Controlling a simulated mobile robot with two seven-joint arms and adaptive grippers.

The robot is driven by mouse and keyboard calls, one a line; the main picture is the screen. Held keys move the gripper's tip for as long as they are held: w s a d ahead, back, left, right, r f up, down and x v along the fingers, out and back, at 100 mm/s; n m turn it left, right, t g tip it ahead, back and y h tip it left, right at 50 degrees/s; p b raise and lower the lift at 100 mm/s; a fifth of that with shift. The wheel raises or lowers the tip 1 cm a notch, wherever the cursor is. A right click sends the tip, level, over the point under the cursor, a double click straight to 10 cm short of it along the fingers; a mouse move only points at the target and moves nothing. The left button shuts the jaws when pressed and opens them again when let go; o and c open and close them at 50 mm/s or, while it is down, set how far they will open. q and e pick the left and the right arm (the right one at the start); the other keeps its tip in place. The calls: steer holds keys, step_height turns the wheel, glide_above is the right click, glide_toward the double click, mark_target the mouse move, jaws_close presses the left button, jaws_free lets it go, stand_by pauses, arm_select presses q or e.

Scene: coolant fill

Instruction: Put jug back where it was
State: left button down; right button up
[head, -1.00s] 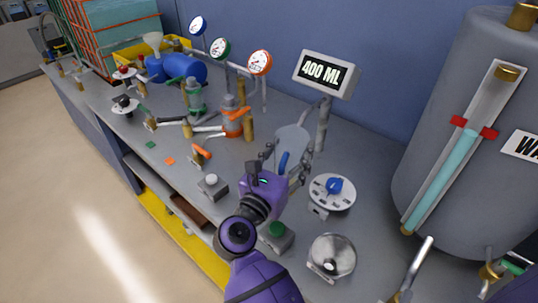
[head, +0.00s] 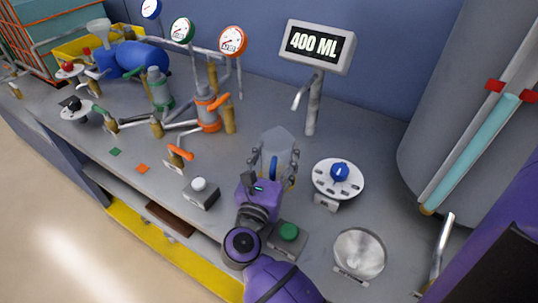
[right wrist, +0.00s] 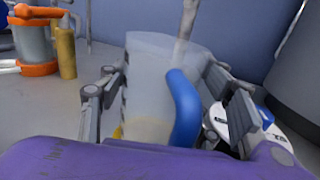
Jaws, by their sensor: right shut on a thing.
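The jug (head: 280,142) is a clear, see-through vessel with a blue handle. It looks upright, in front and to the left of the post under the 400 ML display (head: 318,42). My right gripper (head: 274,165) is shut on the jug from the near side. In the right wrist view the jug (right wrist: 150,75) stands between my gripper's fingers (right wrist: 168,100), with its blue handle (right wrist: 184,105) facing me. A pale layer shows low in it. I cannot tell whether its base touches the bench. My left gripper is not in view.
A white dial with a blue knob (head: 340,172) is right of the jug. A green button box (head: 289,233), a round metal dish (head: 359,252) and a white button box (head: 200,190) stand nearer. Pipes with an orange fitting (head: 208,112) are left; a large grey tank (head: 440,110) is right.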

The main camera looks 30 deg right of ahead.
steer(key=shift+s+r, duration=0.1)
steer(key=shift+r, duration=0.1)
steer(key=shift+d, duration=0.2)
steer(key=shift+f, duration=0.25)
steer(key=o, duration=1.6)
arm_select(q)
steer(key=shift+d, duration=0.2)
arm_select(e)
steer(key=o, duration=0.4)
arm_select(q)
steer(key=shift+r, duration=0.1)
arm_select(e)
steer(key=shift+r, duration=0.1)
